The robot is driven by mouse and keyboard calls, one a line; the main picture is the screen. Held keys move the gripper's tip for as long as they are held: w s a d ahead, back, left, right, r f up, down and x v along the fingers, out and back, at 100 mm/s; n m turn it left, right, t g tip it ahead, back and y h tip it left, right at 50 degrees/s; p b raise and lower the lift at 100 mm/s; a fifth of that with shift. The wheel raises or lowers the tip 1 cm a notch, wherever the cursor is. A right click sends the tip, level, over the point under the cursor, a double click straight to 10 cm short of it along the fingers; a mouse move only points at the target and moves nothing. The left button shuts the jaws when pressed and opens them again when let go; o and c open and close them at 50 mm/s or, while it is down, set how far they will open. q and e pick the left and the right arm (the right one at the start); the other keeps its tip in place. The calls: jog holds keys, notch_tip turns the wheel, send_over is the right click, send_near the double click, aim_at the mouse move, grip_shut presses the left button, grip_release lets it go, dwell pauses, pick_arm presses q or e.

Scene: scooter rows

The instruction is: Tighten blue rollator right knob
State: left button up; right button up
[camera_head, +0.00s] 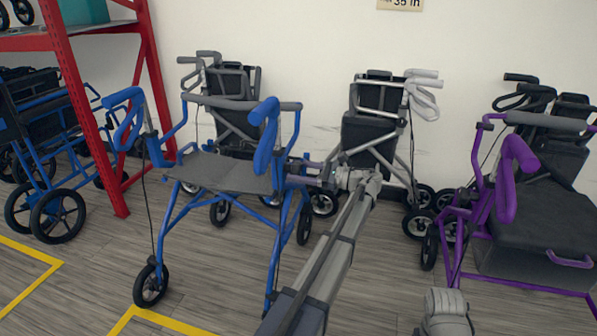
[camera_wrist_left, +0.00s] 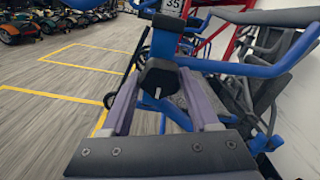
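The blue rollator (camera_head: 219,172) stands upright in the middle of the head view, with a grey seat and two blue handles. My left arm reaches in from below to the right side of its frame. My left gripper (camera_head: 303,171) is there at about seat height. In the left wrist view, a black knob (camera_wrist_left: 160,77) on the blue frame lies between the two purple-grey fingertips of my left gripper (camera_wrist_left: 160,84). Little or no gap shows beside the knob, and I cannot tell whether the fingers press on it. The knob is hidden in the head view. My right gripper does not show.
A grey rollator (camera_head: 370,135) stands behind by the wall, and a purple rollator (camera_head: 535,220) stands at the right. A red shelf rack (camera_head: 88,115) and another blue rollator (camera_head: 45,170) are at the left. Yellow lines (camera_head: 30,275) mark open floor in front.

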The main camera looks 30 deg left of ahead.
pick_arm(q)
jog(key=o, duration=0.3)
jog(key=v, duration=0.7)
jog(key=shift+d, duration=0.4)
jog(key=s+d+f+n+t+h+p, duration=0.1)
jog(key=s+d+f+n+h+p, duration=0.15)
jog(key=s+d+f+h, duration=0.5)
jog(key=s+d+f+n+t+h+p, duration=0.2)
jog(key=s+d+n+h, duration=0.1)
jog(key=s+d, duration=0.85)
jog(key=s+d+f+n+t+h+p, duration=0.1)
jog(key=s+d+f+n+h+p, duration=0.15)
jog(key=s+d+f+h, duration=0.5)
jog(key=shift+y, duration=0.9)
jog(key=s+d+r+p, duration=0.1)
jog(key=r+p, duration=1.1)
jog(key=r, duration=0.1)
jog(key=s+d+r+p, duration=0.1)
jog(key=r+p, duration=1.2)
jog(key=d+r+p, duration=0.1)
jog(key=r+p, duration=1.2)
jog(key=r, duration=0.1)
jog(key=shift+s, duration=0.4)
